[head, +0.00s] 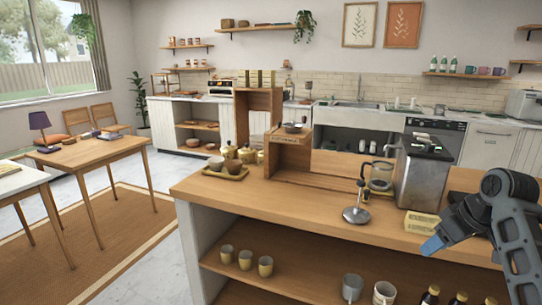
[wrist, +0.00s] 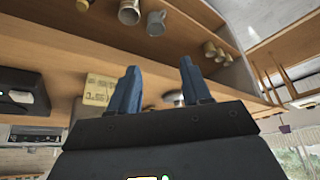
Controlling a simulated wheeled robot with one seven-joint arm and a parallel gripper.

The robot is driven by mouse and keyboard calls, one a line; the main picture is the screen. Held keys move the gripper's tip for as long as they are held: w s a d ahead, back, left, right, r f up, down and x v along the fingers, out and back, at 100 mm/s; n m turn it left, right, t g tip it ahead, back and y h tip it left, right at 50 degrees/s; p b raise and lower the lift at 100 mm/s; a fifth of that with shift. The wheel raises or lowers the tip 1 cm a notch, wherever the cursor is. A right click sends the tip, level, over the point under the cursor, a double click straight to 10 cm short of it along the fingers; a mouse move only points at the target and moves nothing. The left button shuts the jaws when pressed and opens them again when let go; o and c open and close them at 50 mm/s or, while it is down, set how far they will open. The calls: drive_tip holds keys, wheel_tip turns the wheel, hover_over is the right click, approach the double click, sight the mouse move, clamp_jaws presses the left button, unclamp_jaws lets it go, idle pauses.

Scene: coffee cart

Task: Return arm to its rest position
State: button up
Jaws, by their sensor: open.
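My gripper (head: 433,245) shows at the right of the head view as a blue fingertip beside the wooden cart (head: 310,215). My arm comes in from the right edge. In the wrist view, which looks upside down, my gripper (wrist: 160,85) has its two blue fingers spread apart with nothing held between them. The yellow box (head: 422,223) is on the cart top close to the gripper. It also shows behind the left finger in the wrist view (wrist: 98,90).
A steel coffee machine (head: 425,175) and a metal stand with a round base (head: 356,215) are on the cart top. Cups (head: 245,259), metal mugs (head: 384,293) and bottles (head: 430,295) stand on the lower shelf. The cart's front middle is clear.

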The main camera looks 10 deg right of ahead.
drive_tip(key=s+a+f+m+t, duration=0.15)
drive_tip(key=s+a+f, duration=0.25)
drive_tip(key=a+f, duration=0.9)
drive_tip(key=s+a+f+m+t, duration=0.1)
drive_tip(key=s+a+f+t, duration=0.25)
drive_tip(key=s+a, duration=0.7)
drive_tip(key=s+a+r+t+h, duration=0.1)
drive_tip(key=s+a+r, duration=0.1)
drive_tip(key=s, duration=0.7)
drive_tip(key=s+a+r+t+h, duration=0.1)
drive_tip(key=s+a+r, duration=0.1)
drive_tip(key=s, duration=0.6)
drive_tip(key=s+r+t+y, duration=0.1)
drive_tip(key=s+r+t, duration=0.1)
drive_tip(key=s+r, duration=1)
drive_tip(key=shift+a+r+n+t, duration=0.25)
drive_tip(key=shift+r+n+t, duration=0.05)
drive_tip(key=shift+n, duration=0.05)
